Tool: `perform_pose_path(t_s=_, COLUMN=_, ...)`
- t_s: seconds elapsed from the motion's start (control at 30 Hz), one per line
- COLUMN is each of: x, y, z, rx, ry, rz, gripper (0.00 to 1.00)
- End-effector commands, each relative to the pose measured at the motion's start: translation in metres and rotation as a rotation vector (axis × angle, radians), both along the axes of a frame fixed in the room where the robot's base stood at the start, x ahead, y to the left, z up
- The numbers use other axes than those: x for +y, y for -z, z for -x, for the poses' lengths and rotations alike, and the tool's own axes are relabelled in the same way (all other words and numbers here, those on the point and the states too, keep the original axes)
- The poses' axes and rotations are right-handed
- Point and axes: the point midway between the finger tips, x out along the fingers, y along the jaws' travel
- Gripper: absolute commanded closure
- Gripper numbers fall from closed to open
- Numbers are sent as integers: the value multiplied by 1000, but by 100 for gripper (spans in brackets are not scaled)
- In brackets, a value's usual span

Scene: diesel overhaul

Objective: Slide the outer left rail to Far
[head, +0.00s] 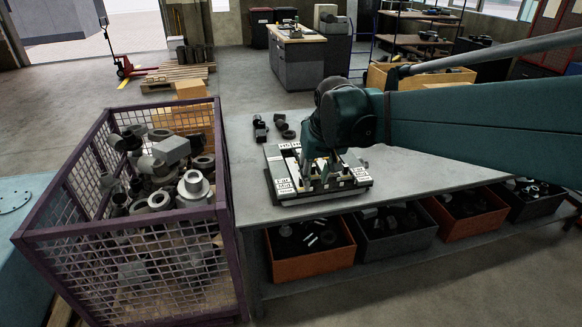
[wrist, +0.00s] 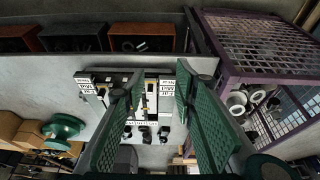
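A board with rails (head: 320,198) lies on the grey workbench. White label plates (head: 284,187) stand at its left end, others at its right end (head: 361,174). The outer left rail is partly hidden and its slide position cannot be read. My gripper (head: 322,172) is over the board's middle, fingers pointing down. In the wrist view the board is turned around, with label plates at its left (wrist: 86,86) and right (wrist: 167,90). There my gripper (wrist: 158,76) shows two green fingers spread apart, with nothing between them; they hide part of the board. Contact with a rail cannot be told.
A purple mesh crate (head: 240,250) of metal parts stands close left of the bench (head: 410,165). Several dark round parts (head: 262,128) lie on the bench behind the board. Bins, one of them orange (head: 312,263), sit beneath. The bench right of the board is clear.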

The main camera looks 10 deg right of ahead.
Motion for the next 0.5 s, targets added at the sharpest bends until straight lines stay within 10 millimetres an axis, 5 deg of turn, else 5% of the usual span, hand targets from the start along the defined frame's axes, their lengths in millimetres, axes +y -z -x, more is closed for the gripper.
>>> perform_pose_path(t_s=0.5, x=-9, y=13, z=-85, rx=96, ry=0, rz=0, gripper=72)
